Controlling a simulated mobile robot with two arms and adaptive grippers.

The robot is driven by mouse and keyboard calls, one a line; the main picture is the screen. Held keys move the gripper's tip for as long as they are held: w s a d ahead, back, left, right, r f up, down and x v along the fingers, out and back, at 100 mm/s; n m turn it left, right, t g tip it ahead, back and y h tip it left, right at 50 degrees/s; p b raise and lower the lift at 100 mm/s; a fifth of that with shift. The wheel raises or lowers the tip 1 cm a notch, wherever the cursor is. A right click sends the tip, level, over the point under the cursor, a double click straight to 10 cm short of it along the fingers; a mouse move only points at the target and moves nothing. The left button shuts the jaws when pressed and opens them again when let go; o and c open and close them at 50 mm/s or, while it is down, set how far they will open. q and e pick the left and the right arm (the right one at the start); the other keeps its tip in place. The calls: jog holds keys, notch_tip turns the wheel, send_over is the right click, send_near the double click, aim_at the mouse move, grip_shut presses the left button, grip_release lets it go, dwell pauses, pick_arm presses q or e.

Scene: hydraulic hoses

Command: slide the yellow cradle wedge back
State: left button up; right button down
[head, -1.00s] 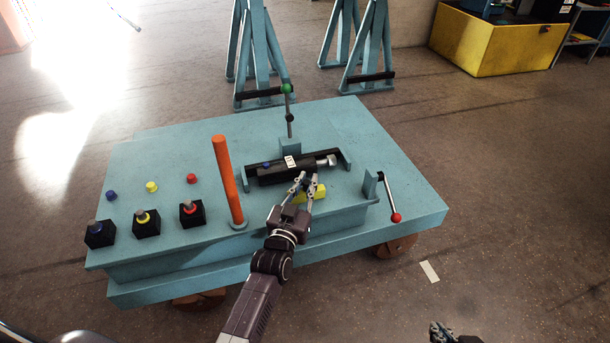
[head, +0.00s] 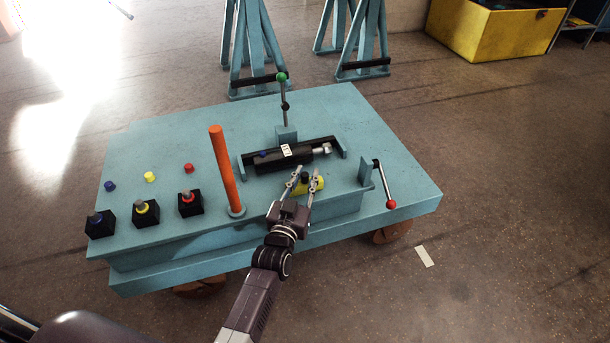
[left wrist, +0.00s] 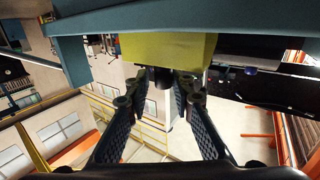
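The yellow wedge (head: 317,187) lies on the blue-green cart top, in front of the black cylinder (head: 290,157) in its cradle. It also shows in the left wrist view (left wrist: 168,50), with a dark knob (left wrist: 160,77) sticking out towards my gripper. My left gripper (head: 307,172) reaches in from the front. Its fingers stand apart, one on each side of the knob, and I see gaps beside it in the left wrist view. The fingers partly hide the wedge in the head view. My right gripper is out of view.
An orange post (head: 225,168) stands left of my left gripper. A green-tipped lever (head: 284,95) stands behind the cylinder. A red-knobbed lever (head: 385,184) is at the right. Black blocks with coloured rings (head: 145,212) and small caps sit at the left.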

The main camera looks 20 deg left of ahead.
pick_arm(q)
jog(key=shift+a, duration=0.1)
jog(key=s, duration=1.2)
